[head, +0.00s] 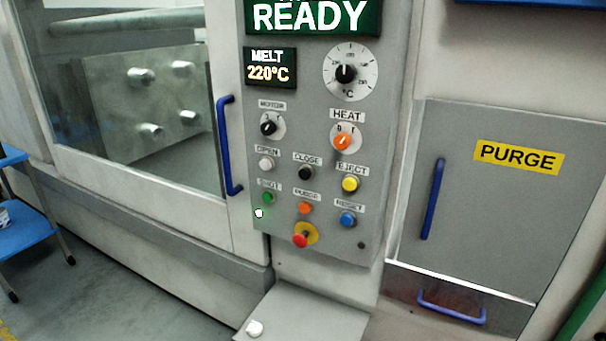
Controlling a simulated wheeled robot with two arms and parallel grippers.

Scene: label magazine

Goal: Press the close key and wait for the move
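The close key (305,173) is a black round button under a CLOSE label, in the middle of the grey control panel (375,190). It sits between the white open key (266,164) and the yellow eject key (350,183). The upper display (310,16) reads READY; its top is cut off. The sliding guard door (150,205) has a blue upright handle (228,145) and a window. Through the window a metal mould plate (155,105) with several round pins shows. Neither of my grippers is in view.
Nearby are the green shot key (267,197), orange purge key (305,208), blue reset key (348,219) and red emergency stop (301,240). A grey ledge (305,318) juts out below. The purge cover (490,210) stands right, a blue cart (25,232) left.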

